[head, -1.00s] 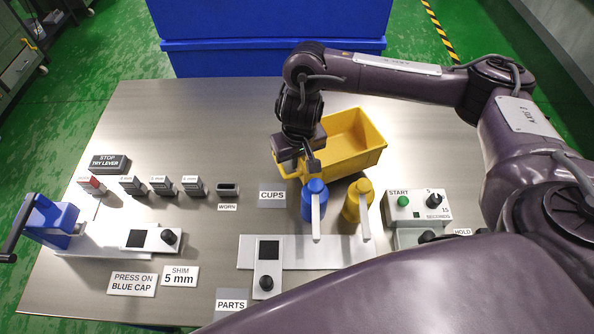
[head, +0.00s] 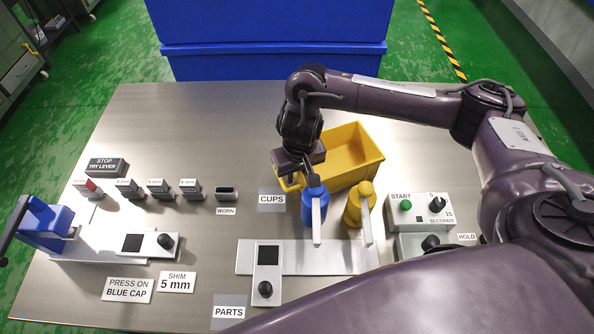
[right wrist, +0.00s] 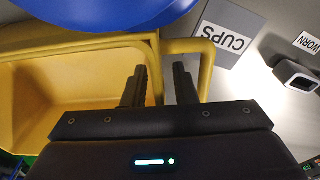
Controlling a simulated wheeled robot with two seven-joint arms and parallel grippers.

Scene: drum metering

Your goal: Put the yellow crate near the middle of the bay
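My right gripper (head: 308,170) is at the crate's left end, by the handle. In the right wrist view its two fingers (right wrist: 160,85) are apart, with the crate's end wall between them and a gap visible beside it. My left gripper is out of view. I cannot make out a marked bay.
The blue bottle (head: 313,201) stands close in front of the gripper, with the yellow bottle (head: 358,208) beside it. A CUPS label (head: 272,199) lies left of them. The START box (head: 420,210) is to the right. The table's back left is clear.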

